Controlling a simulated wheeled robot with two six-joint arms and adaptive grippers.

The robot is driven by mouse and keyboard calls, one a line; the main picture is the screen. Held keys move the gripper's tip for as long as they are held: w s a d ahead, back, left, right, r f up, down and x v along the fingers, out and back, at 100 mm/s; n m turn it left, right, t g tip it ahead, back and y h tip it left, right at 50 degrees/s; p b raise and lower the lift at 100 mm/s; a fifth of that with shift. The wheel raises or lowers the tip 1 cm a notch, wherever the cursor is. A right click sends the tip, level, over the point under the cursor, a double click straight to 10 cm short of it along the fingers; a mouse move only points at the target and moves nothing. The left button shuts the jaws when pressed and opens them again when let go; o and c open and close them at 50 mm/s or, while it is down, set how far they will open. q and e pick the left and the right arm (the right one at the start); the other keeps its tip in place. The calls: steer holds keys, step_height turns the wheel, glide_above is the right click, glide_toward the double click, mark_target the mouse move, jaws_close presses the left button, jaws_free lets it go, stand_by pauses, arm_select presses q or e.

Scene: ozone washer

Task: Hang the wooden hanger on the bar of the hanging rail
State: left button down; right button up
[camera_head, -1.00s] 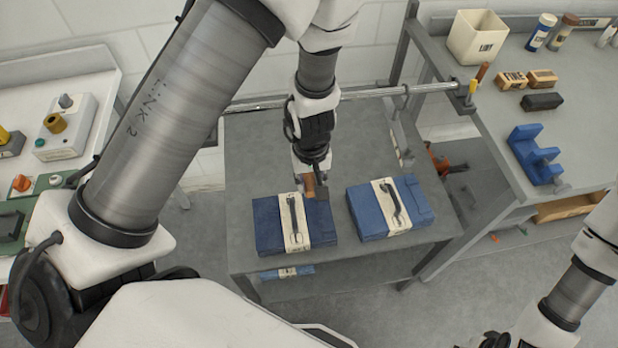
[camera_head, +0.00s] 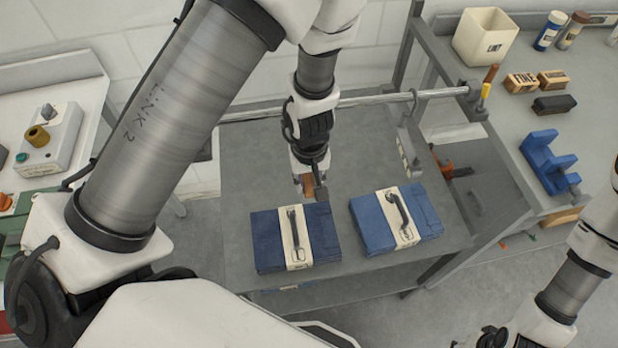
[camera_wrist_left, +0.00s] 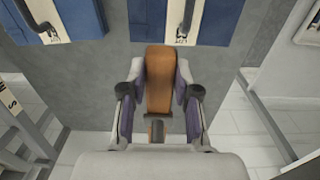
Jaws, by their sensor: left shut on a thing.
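My left gripper (camera_head: 308,182) is shut on the brown wooden hanger (camera_head: 308,187), seen nearly end-on and partly hidden by the fingers. In the left wrist view the hanger (camera_wrist_left: 159,80) is an orange-brown piece between the two finger pads; its hook cannot be made out. The hanging rail's grey metal bar (camera_head: 375,98) runs behind my left wrist to a bracket at the right. The held hanger appears lower in the picture than the bar and apart from it. A grey hook-topped piece (camera_head: 408,150) hangs on the bar at the right. My right gripper is not in view.
Two blue cases with black handles, the left one (camera_head: 265,240) and the right one (camera_head: 372,225), lie on the grey table (camera_head: 235,160) in front of the gripper. A grey bench (camera_head: 500,115) at right holds a white bin (camera_head: 486,38) and a blue holder (camera_head: 548,160).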

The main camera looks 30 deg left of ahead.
arm_select(q)
steer(key=shift+f, duration=0.15)
steer(key=shift+w+a+f, duration=0.15)
steer(key=shift+w, duration=0.05)
steer(key=c, duration=0.9)
jaws_free()
steer(key=shift+o, duration=0.7)
steer(key=shift+s, duration=0.1)
steer(key=shift+r, duration=0.35)
step_height(320, 180, up, 12)
steer(key=shift+f, duration=0.25)
